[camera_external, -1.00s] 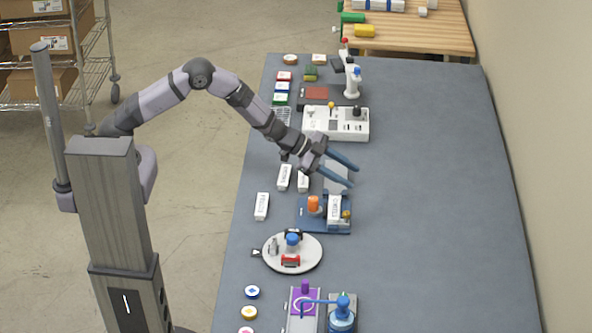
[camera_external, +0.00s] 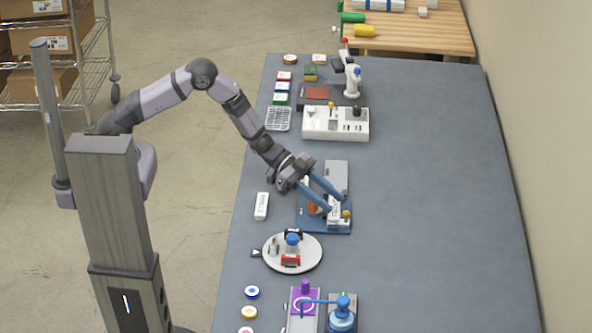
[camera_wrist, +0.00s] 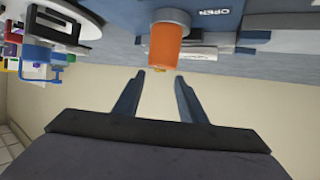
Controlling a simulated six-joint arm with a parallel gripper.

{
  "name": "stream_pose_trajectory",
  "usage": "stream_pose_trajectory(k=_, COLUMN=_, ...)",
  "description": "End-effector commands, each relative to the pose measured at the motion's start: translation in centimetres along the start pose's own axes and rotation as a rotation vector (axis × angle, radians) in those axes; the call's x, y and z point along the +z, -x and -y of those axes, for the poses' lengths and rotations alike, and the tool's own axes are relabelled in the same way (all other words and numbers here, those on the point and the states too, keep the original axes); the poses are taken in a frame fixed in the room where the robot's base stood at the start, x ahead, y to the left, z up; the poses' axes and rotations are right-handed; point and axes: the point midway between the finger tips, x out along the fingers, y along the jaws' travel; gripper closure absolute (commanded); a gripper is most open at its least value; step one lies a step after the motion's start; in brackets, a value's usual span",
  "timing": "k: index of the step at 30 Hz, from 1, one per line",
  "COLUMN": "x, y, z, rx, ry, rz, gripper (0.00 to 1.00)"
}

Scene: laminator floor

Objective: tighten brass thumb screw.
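The brass thumb screw (camera_external: 346,214) is a small gold knob at the right end of the blue fixture (camera_external: 313,228), beside a white labelled block (camera_external: 334,217) in the external view. An orange cylinder (camera_external: 313,208) stands on the fixture's left part, partly hidden by my fingers; it also shows in the wrist view (camera_wrist: 168,48). A small yellow bit shows below that cylinder there; I cannot tell if it is the screw. My gripper (camera_external: 335,202) is over the fixture, its fingers apart and nothing between them. It is also open in the wrist view (camera_wrist: 160,76).
A round white turntable (camera_external: 308,262) with small items stands just in front of the fixture. A grey plate (camera_external: 337,174) lies behind it, and a white labelled block (camera_external: 262,206) lies to the left. The table's right side (camera_external: 440,200) is clear.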

Motion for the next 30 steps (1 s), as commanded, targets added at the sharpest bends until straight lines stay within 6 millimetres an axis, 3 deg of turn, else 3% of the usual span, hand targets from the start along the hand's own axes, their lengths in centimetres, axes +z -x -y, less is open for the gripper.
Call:
stream_pose_trajectory(k=9, x=-0.1, y=-3.2, z=0.0, rx=0.001, ry=0.0, rz=0.0, gripper=0.62)
stream_pose_trajectory(k=22, x=0.0, y=-3.8, z=0.0, rx=-0.001, ry=0.0, rz=-0.001, gripper=0.62)
stream_pose_trajectory(k=27, x=0.0, y=-3.8, z=0.0, rx=-0.001, ry=0.0, rz=0.0, gripper=1.0)
stream_pose_trajectory(k=30, x=0.0, y=-3.8, z=0.0, rx=-0.001, ry=0.0, rz=0.0, gripper=1.0)
